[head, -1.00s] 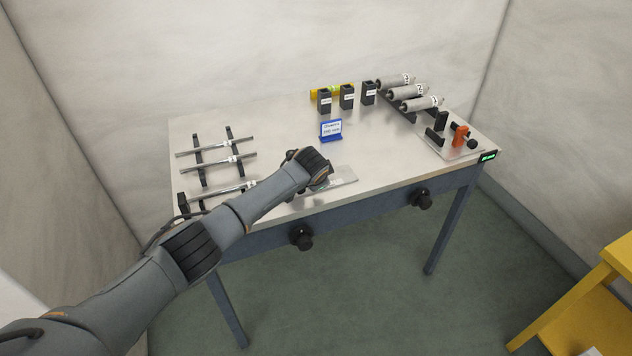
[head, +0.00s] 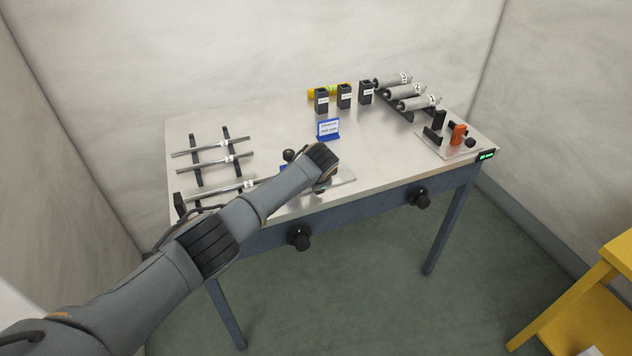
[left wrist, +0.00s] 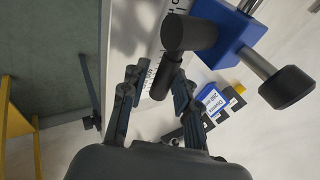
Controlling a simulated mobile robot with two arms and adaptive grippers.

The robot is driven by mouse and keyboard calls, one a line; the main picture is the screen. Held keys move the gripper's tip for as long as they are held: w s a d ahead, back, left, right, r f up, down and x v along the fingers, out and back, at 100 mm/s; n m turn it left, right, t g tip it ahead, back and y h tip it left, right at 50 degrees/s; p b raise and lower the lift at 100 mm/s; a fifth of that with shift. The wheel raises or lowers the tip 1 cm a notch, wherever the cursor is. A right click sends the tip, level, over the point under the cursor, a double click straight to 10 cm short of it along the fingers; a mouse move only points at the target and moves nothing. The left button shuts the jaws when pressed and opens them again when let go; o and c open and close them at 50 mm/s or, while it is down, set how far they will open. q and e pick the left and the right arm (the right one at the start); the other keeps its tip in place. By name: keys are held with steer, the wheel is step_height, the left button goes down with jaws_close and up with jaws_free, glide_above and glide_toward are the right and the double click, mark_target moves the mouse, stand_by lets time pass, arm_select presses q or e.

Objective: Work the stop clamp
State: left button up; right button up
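The stop clamp shows in the left wrist view as a blue block (left wrist: 232,32) with a thick black cylinder (left wrist: 188,33), a narrower black piece (left wrist: 165,78) and a round black knob on a metal rod (left wrist: 287,87). In the head view only a black knob (head: 289,155) and a sliver of blue show behind my left arm. My left gripper (left wrist: 155,92) is open, its fingers apart on either side of the narrower black piece; I cannot tell whether they touch it. In the head view my wrist hides the fingers. My right gripper is out of view.
A blue sign (head: 328,129) stands behind the clamp. Labelled rods lie on a black rack (head: 197,175) at left. Black holders (head: 344,97), grey rollers (head: 417,103) and an orange part (head: 458,134) stand at right. Black knobs (head: 299,237) stick out of the table front. The table's middle (head: 265,125) is clear.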

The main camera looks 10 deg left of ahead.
arm_select(q)
steer(key=shift+r, duration=0.15)
steer(key=v, duration=1.1)
steer(key=shift+s+r, duration=0.25)
steer(key=shift+s, duration=0.1)
steer(key=shift+d, duration=0.1)
